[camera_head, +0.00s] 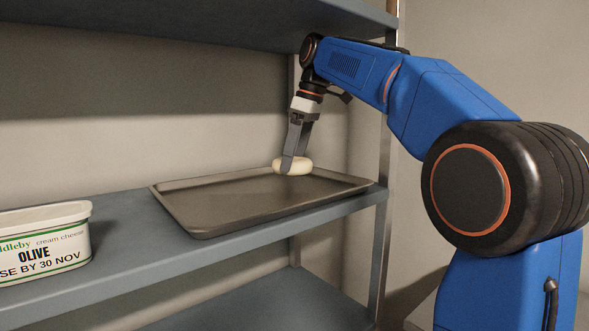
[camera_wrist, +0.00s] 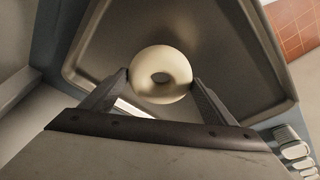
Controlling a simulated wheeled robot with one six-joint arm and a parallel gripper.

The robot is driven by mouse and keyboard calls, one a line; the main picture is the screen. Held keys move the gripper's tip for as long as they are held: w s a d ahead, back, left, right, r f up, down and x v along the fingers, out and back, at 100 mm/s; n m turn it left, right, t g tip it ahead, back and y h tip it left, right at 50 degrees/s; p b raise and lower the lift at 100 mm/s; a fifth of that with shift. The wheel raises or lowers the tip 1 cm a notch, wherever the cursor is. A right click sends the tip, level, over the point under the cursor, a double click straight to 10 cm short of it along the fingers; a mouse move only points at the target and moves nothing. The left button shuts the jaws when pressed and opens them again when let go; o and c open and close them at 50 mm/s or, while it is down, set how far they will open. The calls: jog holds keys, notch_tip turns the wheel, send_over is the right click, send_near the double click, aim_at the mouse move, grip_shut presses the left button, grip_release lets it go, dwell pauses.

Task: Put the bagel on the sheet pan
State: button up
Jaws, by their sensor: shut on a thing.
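The pale bagel (camera_head: 300,167) is at the back right part of the dark sheet pan (camera_head: 220,205), which lies on the shelf. My gripper (camera_head: 289,165) points down over the pan and is shut on the bagel. In the wrist view the bagel (camera_wrist: 160,74) sits between the two fingertips, its hole facing the camera, with the pan (camera_wrist: 215,60) behind it. The bagel is low over the pan; I cannot tell whether it touches the pan's surface.
A white cream cheese tub (camera_head: 45,243) labelled olive stands on the same shelf (camera_head: 120,240) at the left. Another shelf (camera_head: 200,22) hangs above, close to my wrist. A shelf post (camera_head: 384,210) stands right of the pan. Most of the pan is bare.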

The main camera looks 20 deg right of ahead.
jog(key=shift+f, duration=1.6)
jog(key=shift+f, duration=0.1)
jog(key=o, duration=1.1)
jog(key=shift+d+r, duration=0.1)
jog(key=shift+r, duration=0.4)
jog(key=shift+s+d+r, duration=0.2)
jog(key=shift+d+r, duration=0.1)
jog(key=shift+r, duration=0.25)
jog(key=shift+s+d+r, duration=0.2)
jog(key=shift+d+r, duration=0.1)
jog(key=shift+r, duration=0.25)
jog(key=s+d, duration=0.2)
jog(key=d, duration=0.1)
jog(key=s+d, duration=0.2)
jog(key=d, duration=0.1)
jog(key=s+d, duration=0.2)
jog(key=d, duration=0.1)
jog(key=shift+s+d, duration=0.1)
jog(key=shift+d, duration=0.1)
